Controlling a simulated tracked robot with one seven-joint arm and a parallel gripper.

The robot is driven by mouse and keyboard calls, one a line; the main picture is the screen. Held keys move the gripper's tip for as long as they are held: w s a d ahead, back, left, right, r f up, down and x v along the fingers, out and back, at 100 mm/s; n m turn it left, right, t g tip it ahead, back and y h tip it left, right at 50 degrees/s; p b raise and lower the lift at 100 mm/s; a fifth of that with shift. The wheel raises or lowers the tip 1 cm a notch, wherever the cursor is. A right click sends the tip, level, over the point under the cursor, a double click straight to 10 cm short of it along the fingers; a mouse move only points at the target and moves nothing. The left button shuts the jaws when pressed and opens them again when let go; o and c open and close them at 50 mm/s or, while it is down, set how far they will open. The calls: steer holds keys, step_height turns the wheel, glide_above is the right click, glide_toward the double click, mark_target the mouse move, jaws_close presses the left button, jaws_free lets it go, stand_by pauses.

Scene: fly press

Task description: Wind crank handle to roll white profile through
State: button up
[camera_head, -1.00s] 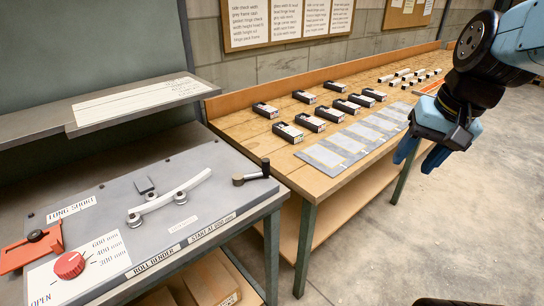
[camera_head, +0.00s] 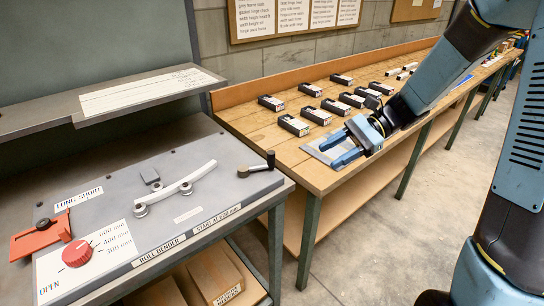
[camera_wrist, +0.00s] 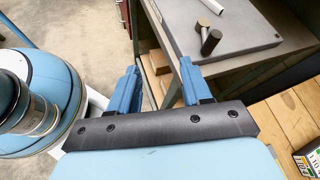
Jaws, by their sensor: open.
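The roll bender, a grey plate (camera_head: 215,205) on a bench, fills the lower left of the head view. The white curved profile (camera_head: 178,184) lies on it against the rollers (camera_head: 140,210). The crank handle (camera_head: 257,167), a dark arm with an upright grip, is at the plate's right corner. It also shows in the wrist view (camera_wrist: 209,38), beyond my fingers. My gripper (camera_head: 337,149) is open and empty. In the head view it is right of the crank, over the neighbouring wooden bench. In the wrist view its blue fingers (camera_wrist: 158,88) stand apart.
The wooden bench (camera_head: 254,122) carries several dark labelled blocks (camera_head: 293,125). A red dial (camera_head: 77,253) and an orange clamp (camera_head: 41,238) are on the plate's left. A grey shelf (camera_head: 115,97) overhangs behind the plate. The floor (camera_head: 385,238) at right is clear.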

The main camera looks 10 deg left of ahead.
mark_target(271, 156)
steer(key=w+a+f+m+y, duration=0.4)
steer(key=w+f+m+y, duration=0.1)
steer(key=w+f+y, duration=0.15)
steer(key=shift+t+h, duration=0.25)
steer(key=shift+t, duration=0.05)
steer(key=x, duration=1.3)
steer(key=shift+w+a+r, duration=0.2)
steer(key=shift+r, duration=0.15)
jaws_close()
